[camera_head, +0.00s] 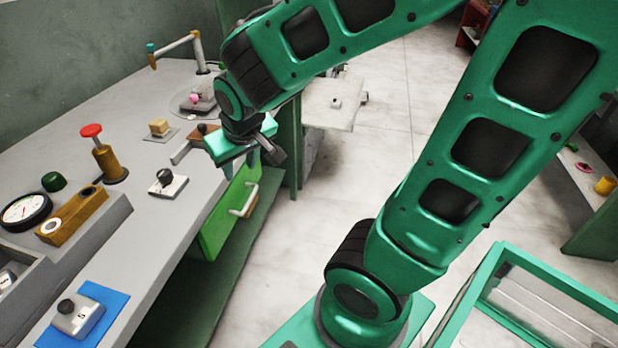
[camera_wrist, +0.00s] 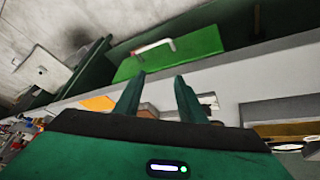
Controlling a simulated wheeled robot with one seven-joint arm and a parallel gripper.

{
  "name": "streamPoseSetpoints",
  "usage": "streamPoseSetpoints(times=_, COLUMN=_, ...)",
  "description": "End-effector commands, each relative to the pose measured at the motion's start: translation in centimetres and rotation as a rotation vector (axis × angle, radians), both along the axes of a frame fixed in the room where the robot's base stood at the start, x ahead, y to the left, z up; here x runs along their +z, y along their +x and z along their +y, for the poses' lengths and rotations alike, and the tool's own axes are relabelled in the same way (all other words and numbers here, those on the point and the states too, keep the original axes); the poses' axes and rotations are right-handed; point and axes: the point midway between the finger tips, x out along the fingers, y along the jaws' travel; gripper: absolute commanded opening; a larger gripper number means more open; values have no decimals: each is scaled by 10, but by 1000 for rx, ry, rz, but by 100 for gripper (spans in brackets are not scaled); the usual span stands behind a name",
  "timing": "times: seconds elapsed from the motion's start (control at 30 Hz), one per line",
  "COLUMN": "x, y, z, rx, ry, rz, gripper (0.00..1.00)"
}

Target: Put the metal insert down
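Several small metal pieces with knobs could be the metal insert; I cannot tell which one is meant. One metal block with a dark knob (camera_head: 168,186) stands on the grey bench. Another, marked 5 (camera_head: 74,320), sits on a blue mat (camera_head: 103,297). A third, with a pink knob (camera_head: 201,102), rests on a round plate at the bench's far end. My gripper (camera_head: 240,165) is above the bench's right edge, fingers pointing down. In the wrist view my gripper (camera_wrist: 158,92) has its two fingers apart, with nothing visibly held between them.
The grey bench (camera_head: 150,100) carries a red-topped plunger (camera_head: 99,150), a gauge (camera_head: 25,212) and a brass fixture (camera_head: 72,215). A green drawer (camera_head: 229,220) with a white handle stands out below the gripper. Open floor lies to the right of the bench.

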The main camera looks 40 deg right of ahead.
Motion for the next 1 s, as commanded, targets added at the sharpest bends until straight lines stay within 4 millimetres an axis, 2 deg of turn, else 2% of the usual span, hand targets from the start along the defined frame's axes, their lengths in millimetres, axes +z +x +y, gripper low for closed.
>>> streamPoseSetpoints(times=0.03, x=1, y=-22, z=-31, rx=-87, ry=15, rz=55, gripper=37)
streamPoseSetpoints(times=0.1, x=1, y=-58, z=-62, rx=-186, ry=45, rz=142, gripper=37)
streamPoseSetpoints(times=0.2, x=3, y=-109, z=-90, rx=-307, ry=102, rz=254, gripper=37)
streamPoseSetpoints(times=0.3, x=6, y=-151, z=-103, rx=-392, ry=164, rz=341, gripper=37)
streamPoseSetpoints(times=0.4, x=10, y=-177, z=-104, rx=-435, ry=205, rz=401, gripper=37)
streamPoseSetpoints(times=0.5, x=10, y=-194, z=-114, rx=-470, ry=239, rz=430, gripper=37)
streamPoseSetpoints(times=0.57, x=10, y=-197, z=-115, rx=-476, ry=246, rz=437, gripper=37)
streamPoseSetpoints(times=1.0, x=10, y=-198, z=-114, rx=-477, ry=247, rz=439, gripper=37)
